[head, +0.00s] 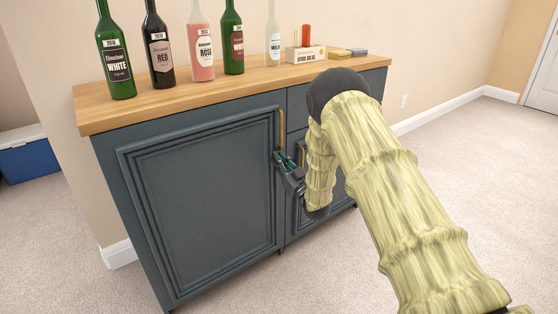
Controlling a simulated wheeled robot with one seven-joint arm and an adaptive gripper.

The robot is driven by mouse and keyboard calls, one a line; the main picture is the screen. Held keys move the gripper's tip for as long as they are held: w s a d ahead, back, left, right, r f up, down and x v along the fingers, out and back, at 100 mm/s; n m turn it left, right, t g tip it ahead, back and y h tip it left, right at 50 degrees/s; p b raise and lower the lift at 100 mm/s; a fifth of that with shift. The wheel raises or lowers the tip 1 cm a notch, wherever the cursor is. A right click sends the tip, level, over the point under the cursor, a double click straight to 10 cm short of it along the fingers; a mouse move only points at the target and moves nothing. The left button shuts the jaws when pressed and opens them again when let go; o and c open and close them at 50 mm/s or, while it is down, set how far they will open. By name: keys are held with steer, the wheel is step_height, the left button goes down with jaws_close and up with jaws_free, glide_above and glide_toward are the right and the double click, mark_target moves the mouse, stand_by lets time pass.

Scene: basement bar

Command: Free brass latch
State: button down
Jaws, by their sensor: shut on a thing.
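A dark blue-grey cabinet door (205,195) with a raised frame looks closed. A slim upright brass handle (281,124), the likely brass latch, is at the door's upper right edge. My gripper (282,158) is at the lower end of this handle, with its jaws shut on it. The exact contact is small and partly hidden by the fingers. A second brass handle (303,155) shows just right of the gripper, on the right-hand part of the cabinet. My arm hides much of that part.
The wooden top (185,103) holds several bottles, including a green one (115,60), a small white box (305,53) and flat blocks (347,53). A blue cooler (28,158) stands far left. Carpet in front of the cabinet (90,285) is clear.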

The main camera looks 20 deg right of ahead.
steer(key=c, duration=1.8)
jaws_free()
steer(key=v, duration=1.2)
